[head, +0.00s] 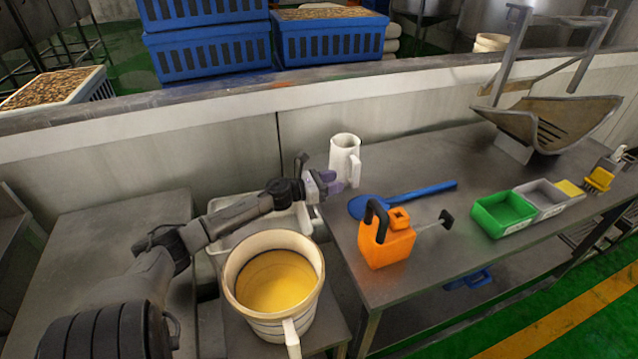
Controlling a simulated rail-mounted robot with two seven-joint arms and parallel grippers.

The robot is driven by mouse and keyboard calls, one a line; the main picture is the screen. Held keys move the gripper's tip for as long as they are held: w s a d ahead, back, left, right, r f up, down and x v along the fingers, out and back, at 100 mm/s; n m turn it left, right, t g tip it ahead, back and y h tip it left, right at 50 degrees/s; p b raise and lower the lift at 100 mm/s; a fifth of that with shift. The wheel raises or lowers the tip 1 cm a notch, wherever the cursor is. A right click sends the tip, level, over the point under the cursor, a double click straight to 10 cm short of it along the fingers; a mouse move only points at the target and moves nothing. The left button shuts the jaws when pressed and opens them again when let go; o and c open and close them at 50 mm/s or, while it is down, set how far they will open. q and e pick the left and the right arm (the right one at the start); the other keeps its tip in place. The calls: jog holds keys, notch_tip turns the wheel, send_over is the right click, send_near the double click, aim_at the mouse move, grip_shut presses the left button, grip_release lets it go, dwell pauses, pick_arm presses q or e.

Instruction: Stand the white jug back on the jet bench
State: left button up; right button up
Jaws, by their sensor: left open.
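The white jug (344,158) stands upright at the far left corner of the metal bench (435,165), its handle turned to the right. My left gripper (336,182) comes in from the left at the bench's left edge, just in front of and below the jug. Its purple-tipped fingers are open, with nothing seen between them. They overlap the jug's lower left in the picture; I cannot tell whether they touch it. My right gripper is not in view.
On the bench lie a blue ladle-like tool (415,194), an orange container (385,243), a green tray (503,214) and a grey tray (545,197). A metal chute (555,118) stands at the back right. A large bucket of yellow liquid (243,302) stands left of the bench.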

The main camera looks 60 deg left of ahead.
pick_arm(q)
jog(key=shift+s+a+p, duration=0.2)
jog(key=shift+s+p, duration=0.15)
jog(key=shift+s, duration=1.9)
jog(key=shift+r, duration=0.1)
